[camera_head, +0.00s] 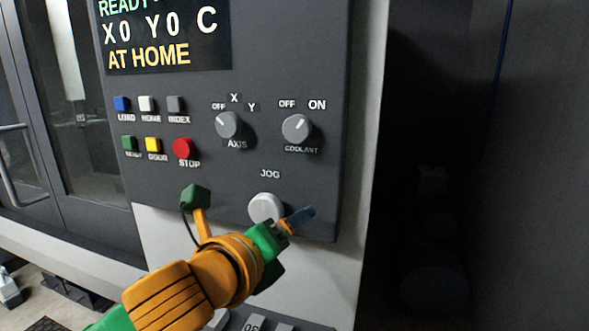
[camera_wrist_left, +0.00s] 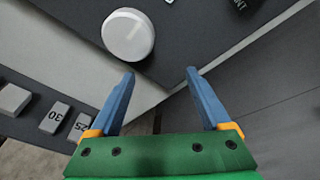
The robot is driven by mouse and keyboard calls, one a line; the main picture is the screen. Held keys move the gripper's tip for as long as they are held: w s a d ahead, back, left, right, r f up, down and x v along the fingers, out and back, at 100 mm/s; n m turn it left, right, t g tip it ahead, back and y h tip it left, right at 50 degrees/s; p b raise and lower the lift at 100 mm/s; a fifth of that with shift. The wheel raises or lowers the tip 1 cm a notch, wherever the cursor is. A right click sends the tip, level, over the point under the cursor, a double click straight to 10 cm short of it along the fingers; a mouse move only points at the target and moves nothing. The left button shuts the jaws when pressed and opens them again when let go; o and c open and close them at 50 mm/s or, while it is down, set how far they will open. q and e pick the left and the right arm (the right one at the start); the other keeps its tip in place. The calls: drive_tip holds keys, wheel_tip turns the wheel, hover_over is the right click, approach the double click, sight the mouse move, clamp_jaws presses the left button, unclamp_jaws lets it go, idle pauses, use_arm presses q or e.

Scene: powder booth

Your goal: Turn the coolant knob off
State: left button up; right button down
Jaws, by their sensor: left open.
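The coolant knob (camera_head: 297,128) is a round grey dial on the dark control panel, under the labels OFF and ON. Its pointer is too small to read for certain. My left gripper (camera_head: 302,218) is below the coolant knob, beside the white jog knob (camera_head: 265,207), and apart from the coolant knob. In the left wrist view, the blue fingers of my left gripper (camera_wrist_left: 160,74) are spread with nothing between them. The jog knob (camera_wrist_left: 128,35) lies beyond the left fingertip there. The coolant knob cannot be made out in that view. My right gripper is not in view.
The similar axis knob (camera_head: 228,125) is left of the coolant knob. The red stop button (camera_head: 183,148) and several small buttons are further left. The display (camera_head: 165,40) is above. Grey numbered blocks (camera_wrist_left: 54,116) show at the lower left in the wrist view.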

sight(295, 128)
use_arm(q)
drive_tip(key=s+r+m+t, duration=0.35)
drive_tip(key=r+m, duration=0.45)
drive_tip(key=r, duration=0.6)
drive_tip(key=shift+y, duration=0.3)
drive_tip(key=p+x, duration=0.1)
drive_tip(key=x, duration=0.1)
drive_tip(key=p+x, duration=0.1)
drive_tip(key=x, duration=0.1)
drive_tip(key=a+p+x, duration=0.1)
drive_tip(key=p+x, duration=0.1)
drive_tip(key=shift+w+d+r, duration=0.15)
drive_tip(key=shift+w+r, duration=0.25)
drive_tip(key=shift+w+d+f, duration=0.1)
drive_tip(key=shift+w+d, duration=0.05)
drive_tip(key=shift+w, duration=0.05)
drive_tip(key=shift+s, duration=0.1)
drive_tip(key=shift+s, duration=0.1)
drive_tip(key=shift+c, duration=0.8)
clamp_jaws()
